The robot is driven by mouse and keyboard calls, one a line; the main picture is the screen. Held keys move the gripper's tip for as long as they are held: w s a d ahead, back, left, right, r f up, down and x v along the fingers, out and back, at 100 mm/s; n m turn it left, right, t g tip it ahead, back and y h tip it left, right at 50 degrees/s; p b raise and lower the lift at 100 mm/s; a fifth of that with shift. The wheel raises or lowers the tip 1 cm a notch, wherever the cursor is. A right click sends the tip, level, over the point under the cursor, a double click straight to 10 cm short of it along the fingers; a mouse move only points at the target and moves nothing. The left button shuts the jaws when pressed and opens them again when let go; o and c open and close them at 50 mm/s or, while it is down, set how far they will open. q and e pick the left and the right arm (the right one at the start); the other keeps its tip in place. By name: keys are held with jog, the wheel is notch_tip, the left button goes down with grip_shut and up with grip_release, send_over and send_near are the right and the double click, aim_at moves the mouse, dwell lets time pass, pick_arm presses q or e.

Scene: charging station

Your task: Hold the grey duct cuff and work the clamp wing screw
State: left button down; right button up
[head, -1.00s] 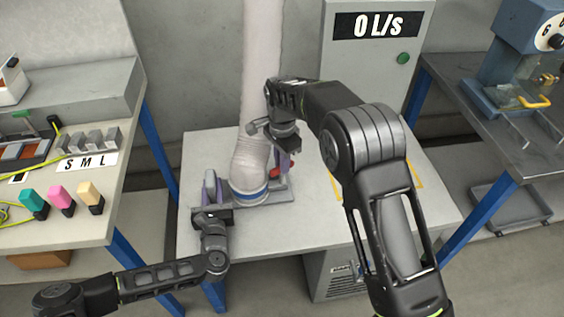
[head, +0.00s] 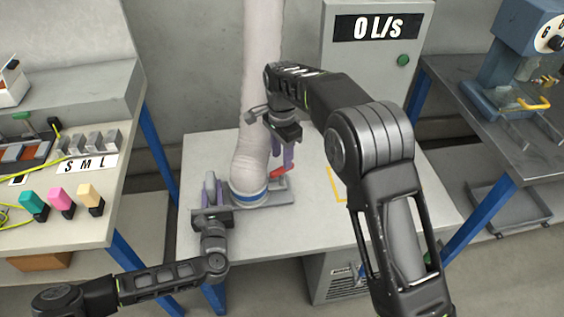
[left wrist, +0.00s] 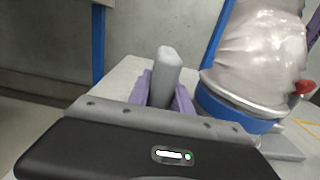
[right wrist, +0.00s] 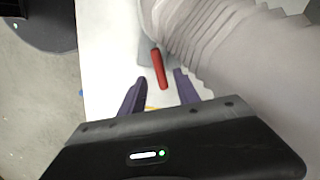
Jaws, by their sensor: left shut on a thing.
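The pale ribbed duct (head: 250,160) ends in a cuff with a blue band (head: 249,196), standing on a grey base plate (head: 276,209). My left gripper (head: 210,186) is shut on the upright grey grip (left wrist: 165,75) of the duct cuff, left of the duct. Its join to the cuff is hidden. The red wing screw (head: 278,172) is at the right of the cuff. My right gripper (head: 283,156) is above it, open and empty, fingers pointing down. In the right wrist view the screw (right wrist: 159,68) lies beyond the gap between the purple fingers, apart from them.
A grey cabinet with a "0 L/s" display (head: 376,26) stands behind the table (head: 310,225). A side bench (head: 60,215) at left holds coloured plugs. A dark bench (head: 480,110) at right carries a blue machine. The table's front is mostly clear.

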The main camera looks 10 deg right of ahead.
notch_tip(320, 180, up, 8)
dwell(0.4)
pick_arm(q)
jog(key=c, duration=1.1)
grip_release()
pick_arm(e)
jog(key=shift+f, duration=0.1)
pick_arm(q)
jog(key=s, duration=1.2)
jog(key=shift+r, duration=0.15)
